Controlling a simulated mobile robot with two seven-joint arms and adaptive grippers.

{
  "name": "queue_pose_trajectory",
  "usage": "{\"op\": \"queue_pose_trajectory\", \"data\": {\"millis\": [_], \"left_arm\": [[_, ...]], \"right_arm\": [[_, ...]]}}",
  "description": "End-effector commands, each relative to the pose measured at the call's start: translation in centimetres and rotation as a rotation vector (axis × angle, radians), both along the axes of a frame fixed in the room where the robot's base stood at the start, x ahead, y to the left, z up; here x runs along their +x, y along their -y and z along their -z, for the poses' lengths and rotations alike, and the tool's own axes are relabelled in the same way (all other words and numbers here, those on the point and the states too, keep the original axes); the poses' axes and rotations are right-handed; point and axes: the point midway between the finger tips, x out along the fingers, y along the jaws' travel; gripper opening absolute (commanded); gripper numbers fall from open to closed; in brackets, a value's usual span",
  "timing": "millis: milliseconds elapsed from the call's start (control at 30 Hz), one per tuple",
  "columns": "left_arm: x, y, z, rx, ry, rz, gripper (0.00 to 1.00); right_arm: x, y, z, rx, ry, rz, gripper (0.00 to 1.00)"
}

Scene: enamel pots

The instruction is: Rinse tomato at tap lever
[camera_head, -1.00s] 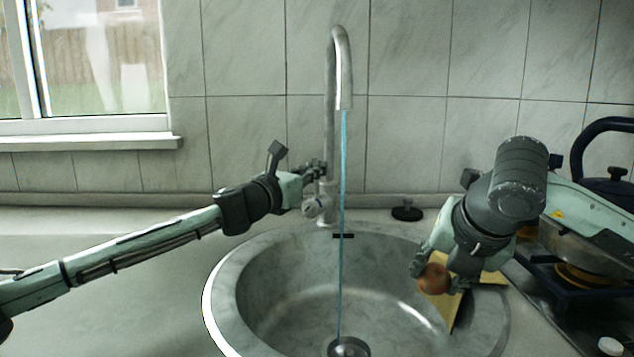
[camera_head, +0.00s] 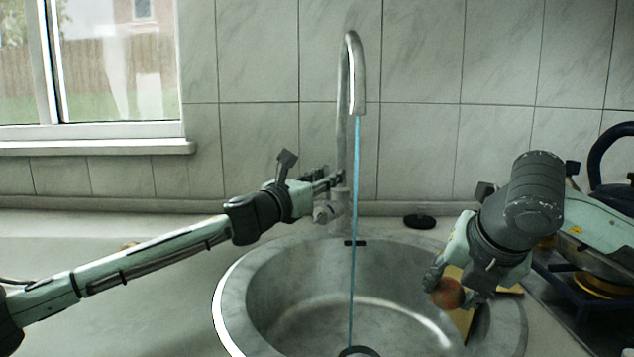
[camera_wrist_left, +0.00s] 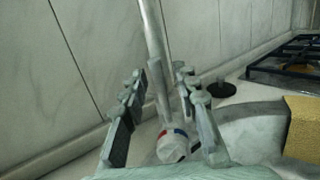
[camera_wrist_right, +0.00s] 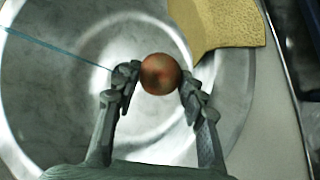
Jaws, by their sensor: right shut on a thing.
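The tomato (camera_wrist_right: 161,73), round and reddish brown, is held between the fingertips of my right gripper (camera_wrist_right: 158,82) over the right side of the sink. In the head view the tomato (camera_head: 447,293) is right of the blue water stream (camera_head: 354,220), apart from it. The tap (camera_head: 357,80) is running. Its lever knob, with a red and blue mark (camera_wrist_left: 172,145), sits at the tap's base. My left gripper (camera_wrist_left: 160,95) is open, its fingers on either side of the tap body and knob; whether they touch it I cannot tell.
The round metal sink (camera_head: 235,300) fills the middle. A yellow sponge cloth (camera_wrist_right: 225,25) lies at its right rim. A black plug (camera_head: 420,221) lies behind the sink. A stove with a pan (camera_head: 590,262) stands at right. The counter at left is mostly clear.

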Motion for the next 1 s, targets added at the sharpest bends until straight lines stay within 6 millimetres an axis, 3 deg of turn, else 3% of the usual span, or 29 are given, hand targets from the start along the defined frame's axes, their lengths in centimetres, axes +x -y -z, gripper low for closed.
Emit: {"op": "queue_pose_trajectory", "data": {"millis": [533,733,1000], "left_arm": [[-8.3,-5.6,1.3,0.001,-0.002,-0.001,0.3],[-9.5,-6.4,1.4,0.001,-0.001,0.0,0.3],[-9.6,-6.4,1.4,0.001,-0.001,0.0,0.3]], "right_arm": [[0.0,0.0,0.0,0.0,0.0,0.0,0.11],[0.0,0.0,0.0,0.0,0.0,0.0,0.11],[0.0,0.0,0.0,0.0,0.0,0.0,0.11]]}}
